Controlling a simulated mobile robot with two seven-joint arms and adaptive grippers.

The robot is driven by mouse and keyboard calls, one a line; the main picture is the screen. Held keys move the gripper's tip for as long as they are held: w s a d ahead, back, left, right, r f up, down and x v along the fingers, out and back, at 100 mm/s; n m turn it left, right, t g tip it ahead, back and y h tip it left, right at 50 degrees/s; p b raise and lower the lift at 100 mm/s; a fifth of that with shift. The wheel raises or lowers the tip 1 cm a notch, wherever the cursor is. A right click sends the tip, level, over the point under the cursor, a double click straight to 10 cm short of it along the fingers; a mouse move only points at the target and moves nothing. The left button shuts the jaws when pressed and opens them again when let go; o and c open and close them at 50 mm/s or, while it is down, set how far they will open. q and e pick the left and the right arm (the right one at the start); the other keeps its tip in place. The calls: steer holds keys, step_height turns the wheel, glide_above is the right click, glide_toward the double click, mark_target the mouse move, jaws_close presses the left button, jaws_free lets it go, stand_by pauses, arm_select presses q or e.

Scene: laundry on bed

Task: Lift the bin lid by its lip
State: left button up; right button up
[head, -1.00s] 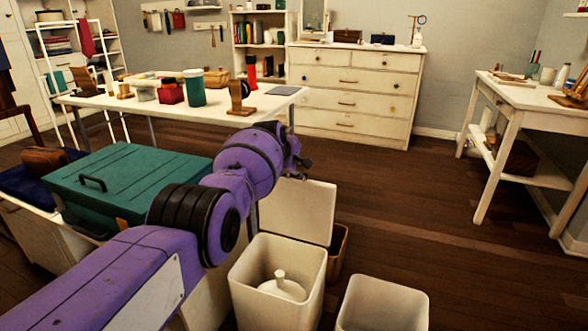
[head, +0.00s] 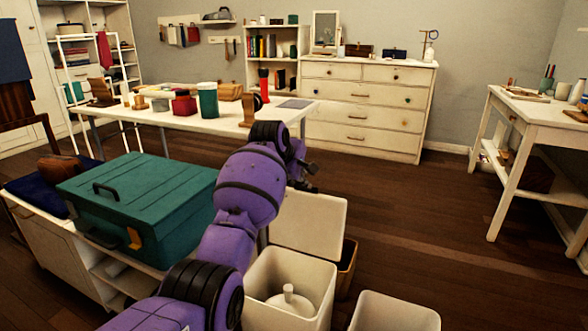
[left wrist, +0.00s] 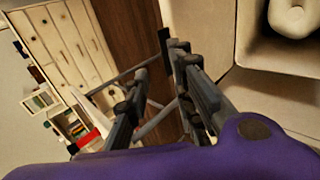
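A white square bin (head: 262,287) stands open at the lower middle of the head view. Its flat white lid (head: 310,225) stands raised at the bin's back edge. A white knobbed object (head: 290,301) sits inside the bin. My right gripper is out of view.
A second white bin (head: 395,312) stands to the right, and a brown bin (head: 347,270) behind the lid. A teal case (head: 140,200) sits on a low white cabinet (head: 50,245) at left. The wooden floor (head: 400,215) is clear at right.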

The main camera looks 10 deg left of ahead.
arm_select(q)
steer(key=shift+v, duration=2.6)
